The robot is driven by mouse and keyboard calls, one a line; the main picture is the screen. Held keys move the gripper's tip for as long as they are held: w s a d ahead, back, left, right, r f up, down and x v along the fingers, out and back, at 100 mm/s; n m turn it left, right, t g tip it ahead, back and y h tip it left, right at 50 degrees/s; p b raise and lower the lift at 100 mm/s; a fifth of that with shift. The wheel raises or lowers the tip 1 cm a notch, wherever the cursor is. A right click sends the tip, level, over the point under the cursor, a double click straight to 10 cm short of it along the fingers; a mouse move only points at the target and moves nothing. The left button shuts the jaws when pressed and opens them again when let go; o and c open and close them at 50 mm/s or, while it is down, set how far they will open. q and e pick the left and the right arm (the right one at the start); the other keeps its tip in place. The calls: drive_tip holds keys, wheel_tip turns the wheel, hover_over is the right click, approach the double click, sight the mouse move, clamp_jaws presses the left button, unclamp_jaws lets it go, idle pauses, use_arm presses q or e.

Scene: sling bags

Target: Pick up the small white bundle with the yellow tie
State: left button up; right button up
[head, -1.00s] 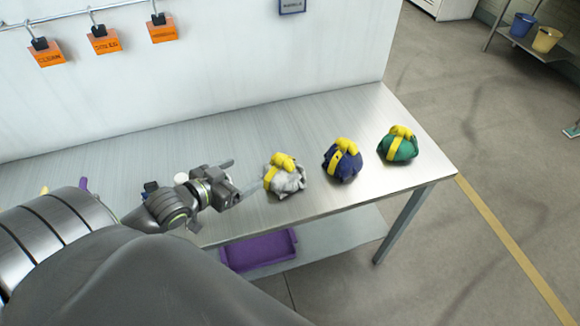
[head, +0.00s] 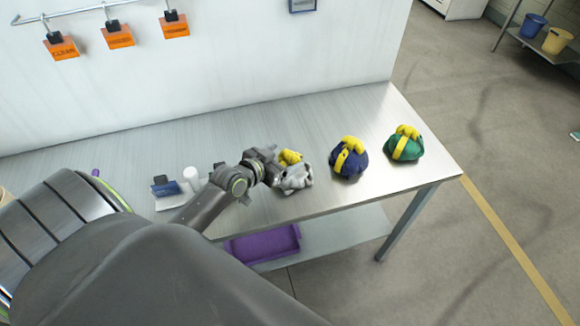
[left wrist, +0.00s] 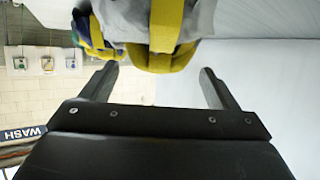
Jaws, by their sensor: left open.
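The small white bundle (head: 296,179) with its yellow tie (head: 290,157) sits on the metal table, left of a navy bundle. My left gripper (head: 278,163) is at its left side and hides part of it. In the left wrist view the white cloth (left wrist: 200,18) and yellow tie (left wrist: 166,30) are close ahead, at the open fingertips (left wrist: 158,78). The bundle spans much of the gap between the fingers; whether they touch it I cannot tell. My right gripper is not in view.
A navy bundle (head: 348,162) and a green bundle (head: 404,147), both with yellow ties, stand to the right on the table (head: 425,175). A white cylinder (head: 191,178) and a blue item (head: 165,186) lie left. A purple tray (head: 262,244) is on the lower shelf.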

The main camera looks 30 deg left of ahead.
use_arm(q)
drive_tip(key=shift+x, duration=1.4)
drive_tip(key=shift+d, duration=0.1)
drive_tip(key=c, duration=1.4)
drive_tip(key=shift+r, duration=0.15)
drive_tip(key=shift+c, duration=0.2)
